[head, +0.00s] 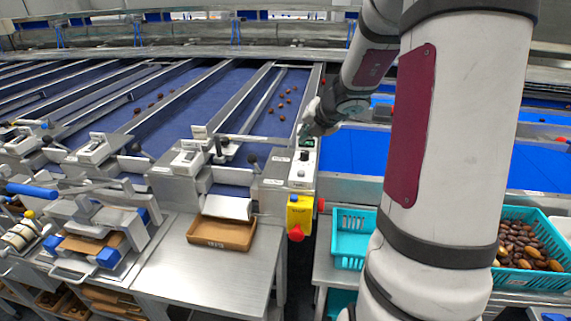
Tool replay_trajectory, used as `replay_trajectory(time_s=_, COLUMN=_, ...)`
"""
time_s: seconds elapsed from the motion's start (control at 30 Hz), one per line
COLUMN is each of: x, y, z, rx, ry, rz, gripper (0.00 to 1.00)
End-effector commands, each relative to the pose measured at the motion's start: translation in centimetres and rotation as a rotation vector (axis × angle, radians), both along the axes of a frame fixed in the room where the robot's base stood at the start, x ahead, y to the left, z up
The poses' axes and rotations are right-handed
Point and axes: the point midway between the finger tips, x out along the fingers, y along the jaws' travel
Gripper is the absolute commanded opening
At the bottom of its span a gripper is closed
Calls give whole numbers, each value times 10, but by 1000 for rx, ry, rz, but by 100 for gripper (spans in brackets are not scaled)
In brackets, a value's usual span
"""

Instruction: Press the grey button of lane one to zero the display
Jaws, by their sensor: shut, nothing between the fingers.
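A pale control box (302,168) stands at the right end of the row of lanes. It has a small dark display near its top and small controls below; I cannot make out which is the grey button or any digits. My gripper (304,136) is shut and empty, with its tips just over the top end of this box. Whether the tips touch it is too small to tell. The gripper hides part of the box's far end.
A yellow box with a red knob (299,214) hangs just below the control box. A brown tray (222,232) sits on the metal table. Turquoise crates stand right, one holding dates (526,246). Black-knobbed levers stand left of the control box. Dates lie on the blue lanes.

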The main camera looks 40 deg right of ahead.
Motion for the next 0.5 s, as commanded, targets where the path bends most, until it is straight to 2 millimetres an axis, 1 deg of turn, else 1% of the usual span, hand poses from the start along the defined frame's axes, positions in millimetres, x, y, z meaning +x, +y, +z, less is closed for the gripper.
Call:
replay_trajectory(time_s=0.1, x=-2, y=-5, z=-2, rx=21, ry=-4, rz=-32, gripper=0)
replay_trajectory(time_s=0.37, x=-1, y=-4, z=-2, rx=20, ry=-4, rz=-28, gripper=0)
replay_trajectory(time_s=0.5, x=0, y=-4, z=-6, rx=19, ry=-4, rz=-28, gripper=0)
